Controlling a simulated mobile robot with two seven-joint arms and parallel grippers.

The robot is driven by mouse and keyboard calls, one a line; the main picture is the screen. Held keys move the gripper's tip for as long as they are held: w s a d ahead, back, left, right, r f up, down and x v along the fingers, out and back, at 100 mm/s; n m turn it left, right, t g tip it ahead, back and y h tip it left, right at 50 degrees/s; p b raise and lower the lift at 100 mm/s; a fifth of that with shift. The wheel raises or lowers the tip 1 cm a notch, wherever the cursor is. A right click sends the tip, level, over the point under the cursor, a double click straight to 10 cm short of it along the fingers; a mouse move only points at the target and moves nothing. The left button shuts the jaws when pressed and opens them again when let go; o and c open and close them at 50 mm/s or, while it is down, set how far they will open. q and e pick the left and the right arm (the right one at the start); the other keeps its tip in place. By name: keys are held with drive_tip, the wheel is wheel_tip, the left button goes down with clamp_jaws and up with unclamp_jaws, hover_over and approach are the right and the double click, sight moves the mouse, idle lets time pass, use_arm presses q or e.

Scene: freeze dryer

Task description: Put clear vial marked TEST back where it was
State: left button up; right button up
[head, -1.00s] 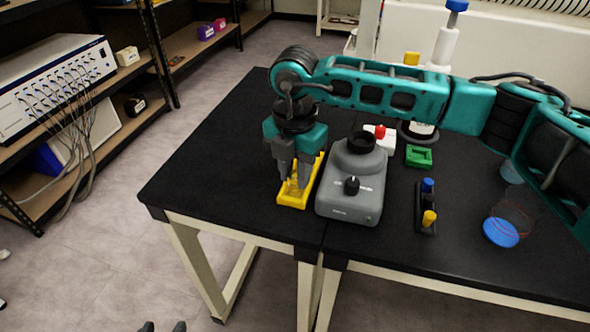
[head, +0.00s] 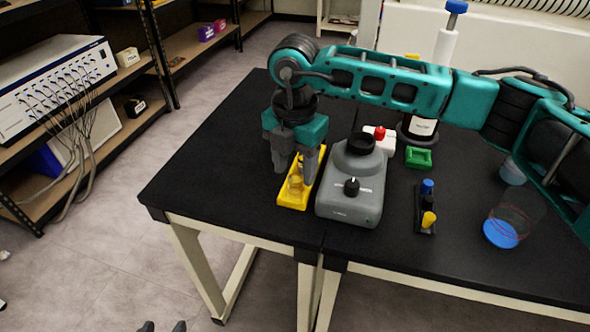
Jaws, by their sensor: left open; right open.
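A clear vial (head: 295,184) stands in the yellow rack (head: 293,203) on the black table, tinted yellow by the rack behind it. Any marking on it is too small to read. My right gripper (head: 293,171) points down over the rack. Its fingers are spread above and around the vial's top, and partly hide the rack's far part. I cannot tell whether a finger touches the vial. My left gripper (head: 163,327) shows only its two dark, parted fingertips at the bottom edge, away from the table.
A grey mixer-like device (head: 352,188) stands close right of the yellow rack. Further right are a black rack (head: 420,212) with blue- and yellow-capped vials, a green square holder (head: 418,157) and a blue-based beaker (head: 500,233). The table's left part is clear.

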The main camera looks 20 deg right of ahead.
sight(295, 175)
use_arm(q)
drive_tip(key=shift+s+a+f+p, duration=0.15)
drive_tip(key=shift+s+a+p, duration=0.15)
drive_tip(key=shift+a+p, duration=0.1)
use_arm(e)
wheel_tip(295, 175, up, 10)
drive_tip(key=shift+r, duration=0.15)
use_arm(q)
drive_tip(key=shift+d, duration=0.1)
